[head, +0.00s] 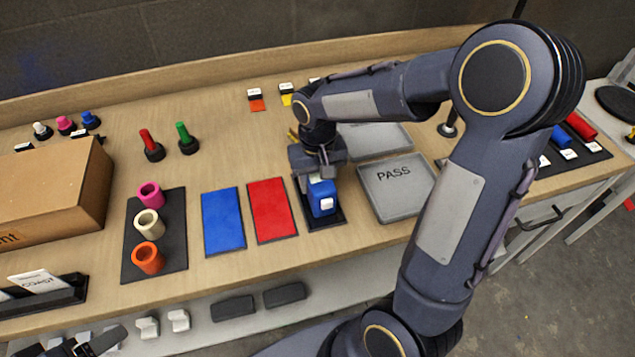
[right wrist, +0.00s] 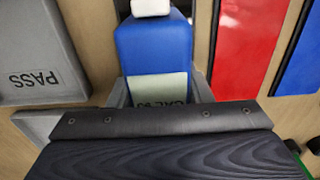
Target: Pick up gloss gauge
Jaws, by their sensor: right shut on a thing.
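The gloss gauge, a blue block with a white top piece (head: 322,197), stands on a small black mat (head: 326,222) near the bench's front edge. In the right wrist view its blue body (right wrist: 153,48) carries a pale label with dark lettering, partly hidden by the gripper. My right gripper (head: 318,178) reaches down from above and is shut on the gauge. Its grey fingers flank the body in the wrist view. Whether the gauge is lifted off the mat is unclear. A dark part at the lower left edge (head: 88,342) may be my left gripper; its jaws cannot be made out.
A red panel (head: 272,209) and a blue panel (head: 223,221) lie left of the gauge. The grey PASS tray (head: 396,187) is close on its right, with another grey tray behind. A black mat with coloured rings (head: 170,225) and a cardboard box (head: 60,190) stand further left.

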